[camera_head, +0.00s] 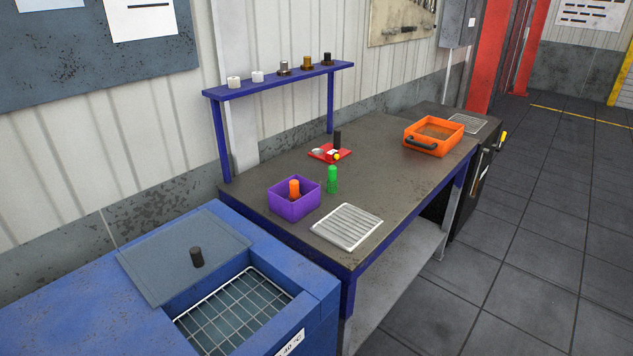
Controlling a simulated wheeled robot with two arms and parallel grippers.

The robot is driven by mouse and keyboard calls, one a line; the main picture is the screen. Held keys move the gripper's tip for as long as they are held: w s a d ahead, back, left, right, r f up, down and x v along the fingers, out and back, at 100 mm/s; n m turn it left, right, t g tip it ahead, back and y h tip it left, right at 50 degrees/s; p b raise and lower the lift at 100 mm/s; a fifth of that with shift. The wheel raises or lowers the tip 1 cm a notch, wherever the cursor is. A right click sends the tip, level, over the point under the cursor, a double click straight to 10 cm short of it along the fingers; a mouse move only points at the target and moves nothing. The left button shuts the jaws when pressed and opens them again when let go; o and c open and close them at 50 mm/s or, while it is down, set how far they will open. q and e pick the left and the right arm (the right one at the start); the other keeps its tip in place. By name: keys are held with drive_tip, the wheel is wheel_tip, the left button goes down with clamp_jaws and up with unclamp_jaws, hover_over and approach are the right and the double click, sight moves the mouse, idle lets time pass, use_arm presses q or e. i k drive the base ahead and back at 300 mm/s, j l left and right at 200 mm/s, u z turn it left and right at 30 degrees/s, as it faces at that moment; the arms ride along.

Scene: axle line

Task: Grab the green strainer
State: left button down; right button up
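The only green thing in view is a small upright cylinder (332,182) with a narrower rounded top, which I take as the green strainer. It stands on the dark workbench (385,185), just right of a purple open box (294,204). An orange piece (294,188) of similar shape stands in the purple box, its lower part hidden by the box wall. Neither of my grippers shows in this view.
A white slotted grate (347,227) lies in front of the green piece. Behind it is a red tray (329,153) with small parts. An orange bin (434,136) stands farther right. A blue shelf (280,80) rises behind. A blue basin unit (90,305) is front left.

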sight(332, 169)
drive_tip(key=i+l+u, duration=0.2)
drive_tip(key=u, duration=0.2)
drive_tip(key=i+l+u, duration=0.15)
drive_tip(key=l+u, duration=0.25)
